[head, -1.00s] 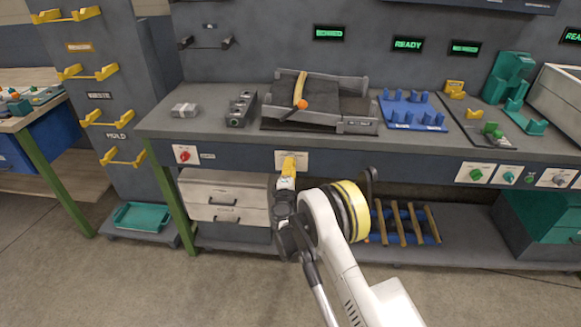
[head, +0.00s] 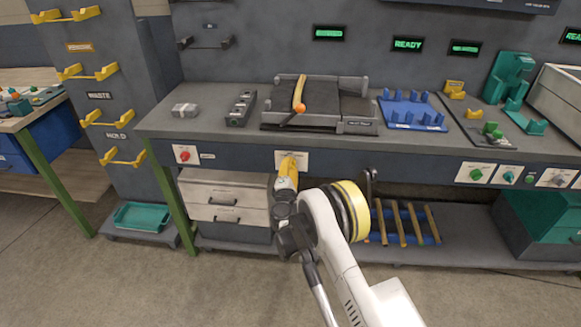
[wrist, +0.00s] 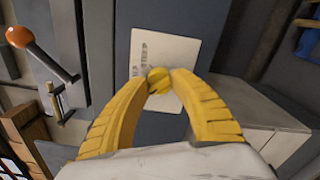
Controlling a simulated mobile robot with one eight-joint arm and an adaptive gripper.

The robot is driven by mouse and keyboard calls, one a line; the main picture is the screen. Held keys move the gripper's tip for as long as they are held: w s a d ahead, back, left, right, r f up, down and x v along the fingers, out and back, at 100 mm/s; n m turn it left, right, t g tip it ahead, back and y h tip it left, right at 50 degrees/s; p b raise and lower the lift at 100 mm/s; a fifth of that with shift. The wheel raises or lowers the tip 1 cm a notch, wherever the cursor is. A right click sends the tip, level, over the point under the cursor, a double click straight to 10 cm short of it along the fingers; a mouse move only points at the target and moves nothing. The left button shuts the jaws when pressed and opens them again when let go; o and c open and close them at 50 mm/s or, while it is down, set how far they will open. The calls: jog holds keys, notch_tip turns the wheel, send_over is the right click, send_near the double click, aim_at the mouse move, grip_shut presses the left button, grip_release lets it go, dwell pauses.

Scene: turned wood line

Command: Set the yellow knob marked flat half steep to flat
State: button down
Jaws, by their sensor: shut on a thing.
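The yellow knob (wrist: 159,80) sits on a white plate (wrist: 148,50) on the bench's front panel, and small lettering on the plate is too blurred to read. My gripper (wrist: 160,84) has its yellow fingers closed on the knob's two sides in the wrist view. In the head view my gripper (head: 287,172) reaches up to the plate (head: 300,160), and the fingers largely hide the knob. I cannot tell which mark the knob points to.
Above the plate stands a dark fixture (head: 326,100) with an orange-tipped lever (head: 299,108). A red knob (head: 184,155) is on the same panel to the left. Drawers (head: 224,200) lie below. Blue racks (head: 412,112) stand on the bench to the right.

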jog(key=c, duration=1)
grip_release()
jog(key=shift+c, duration=0.2)
jog(key=shift+s, duration=0.1)
jog(key=s, duration=0.7)
jog(key=shift+s, duration=0.15)
jog(key=shift+a, duration=0.1)
